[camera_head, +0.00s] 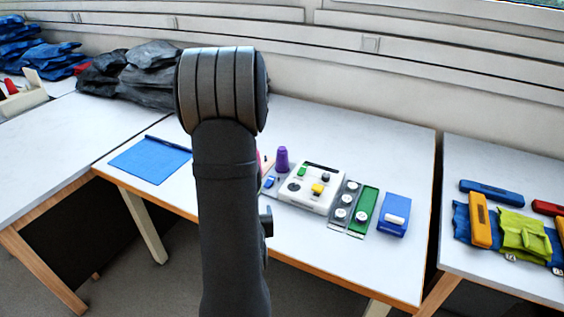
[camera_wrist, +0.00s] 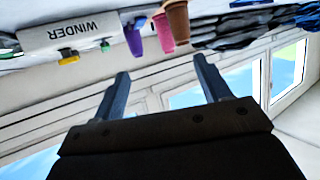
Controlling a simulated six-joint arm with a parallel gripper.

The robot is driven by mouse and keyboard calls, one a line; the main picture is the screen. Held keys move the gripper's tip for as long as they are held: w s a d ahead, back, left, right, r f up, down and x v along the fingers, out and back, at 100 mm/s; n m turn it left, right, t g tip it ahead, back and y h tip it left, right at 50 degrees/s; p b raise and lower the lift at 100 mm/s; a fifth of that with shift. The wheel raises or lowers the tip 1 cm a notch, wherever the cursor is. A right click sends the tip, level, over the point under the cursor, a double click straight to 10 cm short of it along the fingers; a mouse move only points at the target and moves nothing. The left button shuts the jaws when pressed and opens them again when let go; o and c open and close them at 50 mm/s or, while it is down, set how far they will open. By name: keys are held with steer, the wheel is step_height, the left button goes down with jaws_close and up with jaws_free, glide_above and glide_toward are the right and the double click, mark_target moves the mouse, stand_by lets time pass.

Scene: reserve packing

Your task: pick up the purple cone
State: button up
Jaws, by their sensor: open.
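The purple cone (camera_head: 282,159) stands upright on the white table in the head view, just left of the white device. In the wrist view, which shows the scene upside down, the purple cone (camera_wrist: 134,38) is at the top, beside a pink cone (camera_wrist: 163,33). My gripper (camera_wrist: 162,80) shows in the wrist view with its two fingers wide apart and nothing between them. The cone lies beyond the fingertips, clear of them. In the head view my arm hides the gripper and part of the table.
A white device (camera_head: 311,186) with coloured knobs, labelled WINDER, stands right of the cone. A brown cone (camera_wrist: 177,20) is beside the pink one. A green strip (camera_head: 364,209) and a blue box (camera_head: 395,214) lie farther right. A blue mat (camera_head: 150,160) lies left; bare table (camera_head: 380,150) is behind.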

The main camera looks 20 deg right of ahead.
steer(key=m+g+h, duration=0.1)
steer(key=m+g, duration=0.5)
steer(key=g, duration=0.3)
glide_toward(282, 151)
steer(key=x, duration=0.8)
steer(key=shift+d, duration=0.1)
steer(key=shift+w+a+x, duration=0.1)
steer(key=shift+x, duration=0.75)
steer(key=shift+w+a+x, duration=0.1)
steer(key=shift+w+x, duration=0.05)
steer(key=shift+x, duration=0.7)
steer(key=shift+w+a+x, duration=0.1)
steer(key=shift+a+x, duration=0.05)
steer(key=shift+x, duration=0.7)
